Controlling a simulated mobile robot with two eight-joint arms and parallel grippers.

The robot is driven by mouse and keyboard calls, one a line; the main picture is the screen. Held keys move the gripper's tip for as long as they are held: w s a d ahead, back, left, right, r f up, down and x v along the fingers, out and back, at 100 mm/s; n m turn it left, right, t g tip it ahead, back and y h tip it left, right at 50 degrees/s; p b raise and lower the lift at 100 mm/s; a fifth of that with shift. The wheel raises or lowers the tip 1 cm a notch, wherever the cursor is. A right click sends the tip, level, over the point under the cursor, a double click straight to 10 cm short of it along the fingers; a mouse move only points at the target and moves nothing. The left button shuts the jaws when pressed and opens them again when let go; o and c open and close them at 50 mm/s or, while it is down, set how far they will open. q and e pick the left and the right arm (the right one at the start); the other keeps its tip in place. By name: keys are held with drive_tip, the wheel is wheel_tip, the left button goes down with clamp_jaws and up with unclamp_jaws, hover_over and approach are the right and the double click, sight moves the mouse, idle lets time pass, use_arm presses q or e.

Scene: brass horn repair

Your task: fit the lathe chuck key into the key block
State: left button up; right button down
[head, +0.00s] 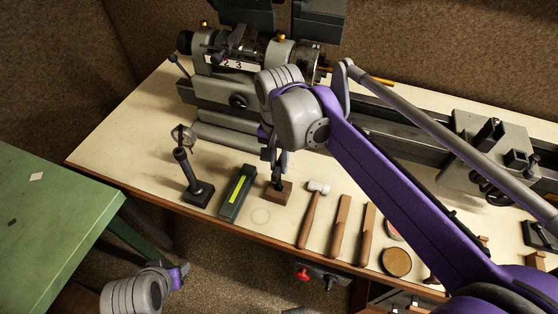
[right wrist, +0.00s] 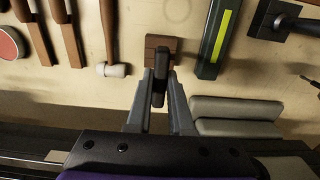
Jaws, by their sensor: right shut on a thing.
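The key block (head: 280,197) is a small brown wooden block near the front edge of the bench. It also shows in the right wrist view (right wrist: 152,40). My right gripper (head: 277,164) is over the block, shut on the dark lathe chuck key (head: 277,182). In the right wrist view the key (right wrist: 160,78) stands between the fingertips (right wrist: 160,92) and overlaps the block's near part. Its lower end is hidden, so I cannot tell whether it is in the block or just above. My left gripper (head: 181,275) is low at the left; its fingers cannot be made out.
A green-striped dark box (head: 230,205) and a dial stand (head: 196,193) are left of the block. A mallet (head: 309,214) and wooden-handled tools (head: 341,226) lie to its right. The lathe (head: 215,95) runs along the back. A green table (head: 45,215) is at left.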

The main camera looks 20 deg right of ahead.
drive_tip(key=shift+f+b, duration=0.75)
drive_tip(key=shift+f, duration=0.7)
drive_tip(key=c, duration=0.7)
unclamp_jaws()
drive_tip(key=shift+c, duration=0.2)
wheel_tip(320, 180, up, 11)
drive_tip(key=shift+f+p, duration=0.1)
drive_tip(key=shift+p, duration=0.45)
drive_tip(key=s+d+f+n+t+p, duration=0.1)
drive_tip(key=s+d+f+n, duration=0.1)
drive_tip(key=s+f, duration=0.2)
drive_tip(key=s+d+f+n+t+p, duration=0.1)
drive_tip(key=s+d+f+n+t, duration=0.1)
drive_tip(key=s+f, duration=0.3)
drive_tip(key=s+d+f+n+t+p, duration=0.2)
drive_tip(key=s+f, duration=0.3)
drive_tip(key=shift+d+f+n, duration=0.3)
drive_tip(key=shift+f+n, duration=0.05)
drive_tip(key=shift+n, duration=0.05)
